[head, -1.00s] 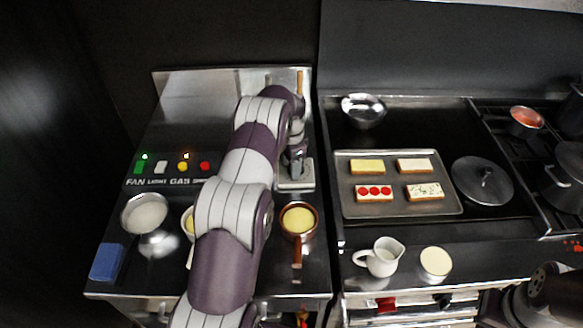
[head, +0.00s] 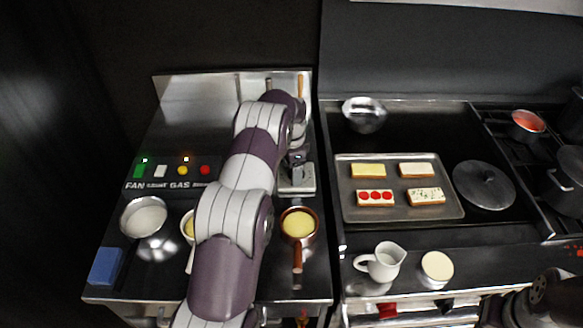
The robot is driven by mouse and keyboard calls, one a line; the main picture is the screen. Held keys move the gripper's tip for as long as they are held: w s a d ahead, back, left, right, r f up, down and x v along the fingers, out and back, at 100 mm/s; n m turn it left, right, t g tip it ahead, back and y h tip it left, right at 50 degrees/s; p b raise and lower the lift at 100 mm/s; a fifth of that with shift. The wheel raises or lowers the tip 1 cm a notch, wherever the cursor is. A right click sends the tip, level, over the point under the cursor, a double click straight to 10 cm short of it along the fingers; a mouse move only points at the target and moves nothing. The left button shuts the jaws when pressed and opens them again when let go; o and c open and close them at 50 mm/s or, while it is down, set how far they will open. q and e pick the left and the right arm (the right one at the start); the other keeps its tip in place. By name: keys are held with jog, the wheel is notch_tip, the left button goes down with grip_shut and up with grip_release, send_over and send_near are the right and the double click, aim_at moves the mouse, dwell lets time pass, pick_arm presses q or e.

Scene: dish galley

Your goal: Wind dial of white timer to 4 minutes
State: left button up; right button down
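One of my arms reaches up from the bottom centre-left over the left counter. Its gripper (head: 297,172) points down over a pale, flat block-like thing (head: 306,187), which may be the white timer. The gripper's fingers and any dial are too small and dark to make out, so I cannot tell whether they touch. My other arm shows only as a dark part at the lower right edge, and its gripper is out of view.
A copper pan (head: 298,223) of yellow liquid sits just in front of the gripper. A switch panel (head: 170,172), a bowl (head: 143,217) and a blue block (head: 106,266) are to the left. A tray of topped slices (head: 350,209) and a white jug (head: 383,262) are to the right.

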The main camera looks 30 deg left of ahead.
pick_arm(q)
jog(key=shift+r, duration=0.1)
notch_tip(320, 180, up, 3)
jog(key=shift+f+p, duration=0.1)
jog(key=shift+p, duration=0.35)
notch_tip(320, 180, up, 10)
jog(key=p, duration=0.9)
jog(key=shift+f, duration=0.2)
